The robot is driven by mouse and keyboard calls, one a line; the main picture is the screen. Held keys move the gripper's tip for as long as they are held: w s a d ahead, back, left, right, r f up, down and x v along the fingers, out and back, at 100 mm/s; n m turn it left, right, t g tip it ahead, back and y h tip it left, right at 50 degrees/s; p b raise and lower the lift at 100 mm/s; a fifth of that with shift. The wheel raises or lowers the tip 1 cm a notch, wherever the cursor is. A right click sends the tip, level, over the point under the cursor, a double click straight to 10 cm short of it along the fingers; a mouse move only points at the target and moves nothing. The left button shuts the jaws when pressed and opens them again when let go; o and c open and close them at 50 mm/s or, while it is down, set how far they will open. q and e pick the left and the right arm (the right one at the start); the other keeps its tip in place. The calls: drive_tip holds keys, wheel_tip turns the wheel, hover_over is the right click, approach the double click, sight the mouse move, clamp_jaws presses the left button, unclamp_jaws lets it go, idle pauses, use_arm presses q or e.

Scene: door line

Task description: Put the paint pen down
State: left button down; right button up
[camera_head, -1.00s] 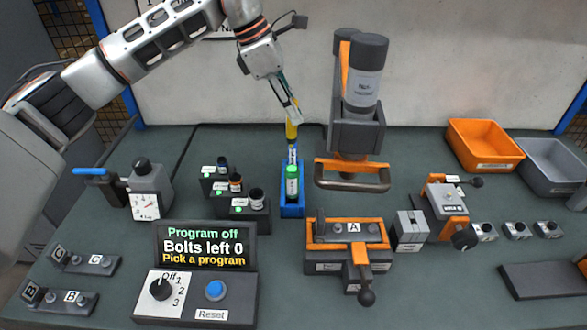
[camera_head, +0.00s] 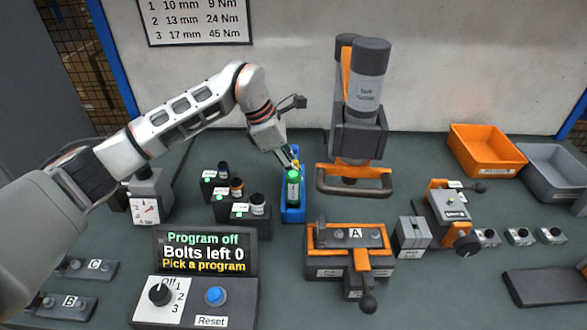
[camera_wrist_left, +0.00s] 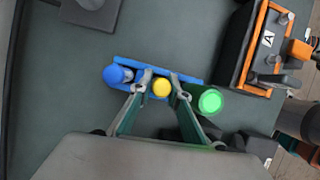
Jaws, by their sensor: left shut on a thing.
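My left gripper (camera_head: 292,161) is shut on the yellow paint pen (camera_wrist_left: 162,88), at the blue pen rack (camera_head: 288,214). In the left wrist view the yellow pen's round top sits between the fingertips, over the middle of the rack (camera_wrist_left: 190,80). A blue-capped pen (camera_wrist_left: 115,75) and a green-capped pen (camera_wrist_left: 210,101) stand in the rack on either side of it. The green pen (camera_head: 292,188) hides most of the yellow one in the head view. I cannot see how deep the yellow pen sits. My right gripper is not in view.
An orange-handled machine (camera_head: 353,178) stands close on the right. Clamp A (camera_head: 350,237) and the program panel (camera_head: 207,245) are in front.

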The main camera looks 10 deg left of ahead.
use_arm(q)
drive_tip(key=c, duration=2.2)
unclamp_jaws()
drive_tip(key=shift+f, duration=0.1)
drive_tip(key=shift+v, duration=6.05)
